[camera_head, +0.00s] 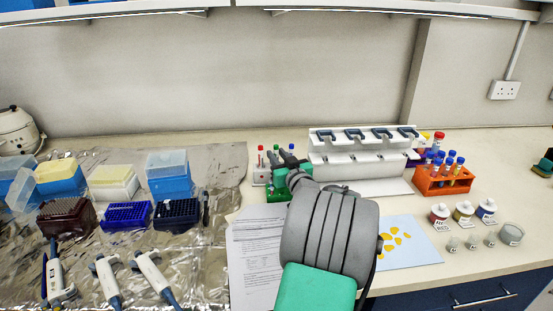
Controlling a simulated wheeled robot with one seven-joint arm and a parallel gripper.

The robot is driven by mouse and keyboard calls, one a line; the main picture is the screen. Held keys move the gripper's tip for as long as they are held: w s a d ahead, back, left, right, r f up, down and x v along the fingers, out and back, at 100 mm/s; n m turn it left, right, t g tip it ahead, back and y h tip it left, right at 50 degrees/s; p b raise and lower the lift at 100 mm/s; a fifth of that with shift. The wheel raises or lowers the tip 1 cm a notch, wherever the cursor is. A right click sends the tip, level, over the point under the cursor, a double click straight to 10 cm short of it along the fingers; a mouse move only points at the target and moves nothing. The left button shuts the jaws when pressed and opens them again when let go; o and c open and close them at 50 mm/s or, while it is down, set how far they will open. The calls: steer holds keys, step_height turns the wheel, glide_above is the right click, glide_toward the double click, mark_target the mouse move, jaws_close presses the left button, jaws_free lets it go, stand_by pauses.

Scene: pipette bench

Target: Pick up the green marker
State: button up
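The green marker (276,149) stands upright at the back middle of the bench, with only its green top clearly showing. A red-capped marker (261,156) is to its left and a blue-capped marker (291,147) to its right. They stand in a small pale holder (261,177), partly hidden by my arm. My gripper (284,158) is at the holder, its dark fingers beside and in front of the green and blue markers. I cannot tell whether the fingers touch the green marker or how far apart they are.
A white pipette stand (360,160) is close on the right of my gripper. An orange tube rack (443,180) stands farther right. A printed sheet (254,255) lies at front left of my arm. Tip boxes (170,175) and pipettes (105,280) are on foil at left.

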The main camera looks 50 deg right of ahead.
steer(key=shift+w+d, duration=0.25)
steer(key=shift+w, duration=0.4)
steer(key=shift+c, duration=0.3)
jaws_close()
steer(key=shift+s, duration=0.1)
